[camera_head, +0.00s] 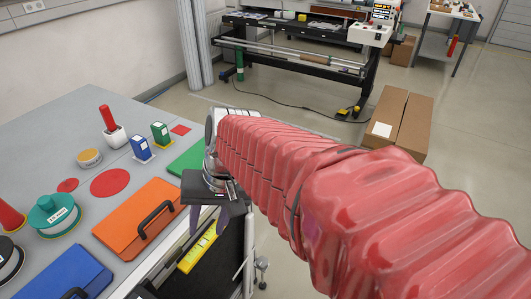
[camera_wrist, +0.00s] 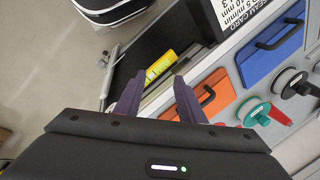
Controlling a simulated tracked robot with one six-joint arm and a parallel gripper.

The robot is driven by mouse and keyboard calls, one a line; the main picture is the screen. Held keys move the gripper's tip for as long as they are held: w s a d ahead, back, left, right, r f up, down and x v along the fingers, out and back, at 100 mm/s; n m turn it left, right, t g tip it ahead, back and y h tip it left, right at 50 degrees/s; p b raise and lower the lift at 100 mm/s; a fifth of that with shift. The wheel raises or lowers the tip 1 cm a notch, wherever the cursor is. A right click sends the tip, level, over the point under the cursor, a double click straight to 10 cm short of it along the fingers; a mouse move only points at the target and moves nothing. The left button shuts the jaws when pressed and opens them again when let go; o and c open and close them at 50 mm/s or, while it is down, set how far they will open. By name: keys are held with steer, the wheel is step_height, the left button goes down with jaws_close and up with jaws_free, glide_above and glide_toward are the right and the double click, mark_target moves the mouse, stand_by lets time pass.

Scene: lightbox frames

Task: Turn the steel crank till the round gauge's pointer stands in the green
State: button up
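I cannot make out a steel crank or a round gauge with a pointer in either view. My gripper (camera_head: 209,222) hangs at the right edge of the grey table (camera_head: 75,128), pointing down. In the wrist view my gripper (camera_wrist: 160,77) shows two dark purple fingers set apart with nothing between them. Below them is a dark open space with a yellow box (camera_wrist: 160,65), seen also in the head view (camera_head: 198,248). A thin metal rod (camera_wrist: 110,75) stands beside that dark space; I cannot tell whether it is a crank.
On the table lie an orange case (camera_head: 130,228), a blue case (camera_head: 62,274), a teal reel (camera_head: 53,216), a red-handled tool (camera_head: 113,130) and small blocks. Cardboard boxes (camera_head: 400,120) stand on the floor behind my arm. Open floor lies between table and far machine.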

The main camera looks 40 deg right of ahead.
steer(key=w+d+f+m+t+y, duration=0.2)
steer(key=w+d+f+m+y, duration=0.15)
steer(key=d+m, duration=0.45)
steer(key=w+d+f+m+t+y, duration=0.2)
steer(key=w+d+m+t+y, duration=0.15)
steer(key=d+m, duration=0.4)
steer(key=s+d+f+m+t+h, duration=0.1)
steer(key=s+d+f+m+t, duration=0.1)
steer(key=d, duration=0.6)
steer(key=s+d+f+m+t+h, duration=0.2)
steer(key=s+d+m+t, duration=0.1)
steer(key=d, duration=0.5)
steer(key=s+d+f+m+t+h, duration=0.1)
steer(key=s+d+f+m+t, duration=0.1)
steer(key=d, duration=0.6)
steer(key=s+m+t, duration=0.1)
steer(key=m+t, duration=0.1)
steer(key=m, duration=0.1)
steer(key=shift+f+m, duration=0.15)
steer(key=shift+m, duration=0.2)
steer(key=shift+w+t, duration=0.15)
steer(key=shift+t, duration=0.1)
steer(key=x, duration=1.3)
steer(key=shift+w+d+f, duration=0.1)
steer(key=shift+w, duration=0.25)
steer(key=shift+c, duration=0.5)
